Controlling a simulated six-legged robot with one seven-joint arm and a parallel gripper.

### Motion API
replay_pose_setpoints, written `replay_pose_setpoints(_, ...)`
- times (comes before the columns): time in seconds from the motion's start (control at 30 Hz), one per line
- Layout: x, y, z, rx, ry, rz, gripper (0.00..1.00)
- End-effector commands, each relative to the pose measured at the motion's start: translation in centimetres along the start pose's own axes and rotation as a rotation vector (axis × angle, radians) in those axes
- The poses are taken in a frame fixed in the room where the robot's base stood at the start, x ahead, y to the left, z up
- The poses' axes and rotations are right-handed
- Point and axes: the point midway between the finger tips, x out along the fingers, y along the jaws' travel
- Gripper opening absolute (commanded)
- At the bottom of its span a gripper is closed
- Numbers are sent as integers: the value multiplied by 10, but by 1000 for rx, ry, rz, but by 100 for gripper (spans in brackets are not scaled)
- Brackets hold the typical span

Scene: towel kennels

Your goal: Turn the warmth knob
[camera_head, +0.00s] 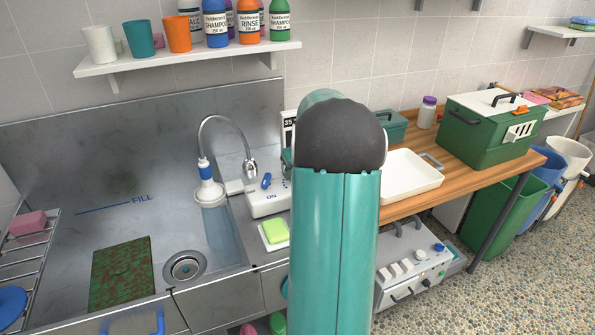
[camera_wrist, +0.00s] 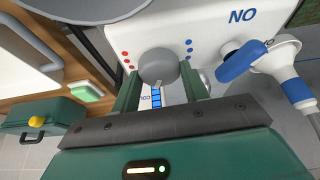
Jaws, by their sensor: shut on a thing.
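The warmth knob (camera_wrist: 158,62) is a round grey knob on a white control box (camera_wrist: 176,20) in the wrist view. Red dots run down the left of it and blue dots down the right. My gripper (camera_wrist: 160,74) has its two green fingers either side of the knob and is shut on it. A small blue-barred scale shows between the fingers, partly covered. In the head view the white box (camera_head: 264,204) shows beside the sink with its blue lever (camera_head: 266,181); my arm hides the knob and my gripper there.
The steel sink (camera_head: 60,235) with its curved tap (camera_head: 217,120) lies left. Green soap (camera_head: 276,231) sits just below the box. A white tray (camera_head: 411,175) and a green carrier (camera_head: 490,130) stand on the wooden counter at right. Bottles (camera_head: 216,25) line the shelf above.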

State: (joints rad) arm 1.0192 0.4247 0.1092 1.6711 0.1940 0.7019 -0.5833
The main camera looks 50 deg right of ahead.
Motion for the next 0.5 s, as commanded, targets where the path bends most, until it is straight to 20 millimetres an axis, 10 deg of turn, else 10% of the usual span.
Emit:
replay_pose_setpoints(0.17,0,0,1,-1,-2,0,22)
replay_pose_setpoints(0.2,0,0,1,-1,-2,0,52)
replay_pose_setpoints(0.27,0,0,1,-1,-2,0,64)
replay_pose_setpoints(0.5,0,0,0,-1,-1,-1,66)
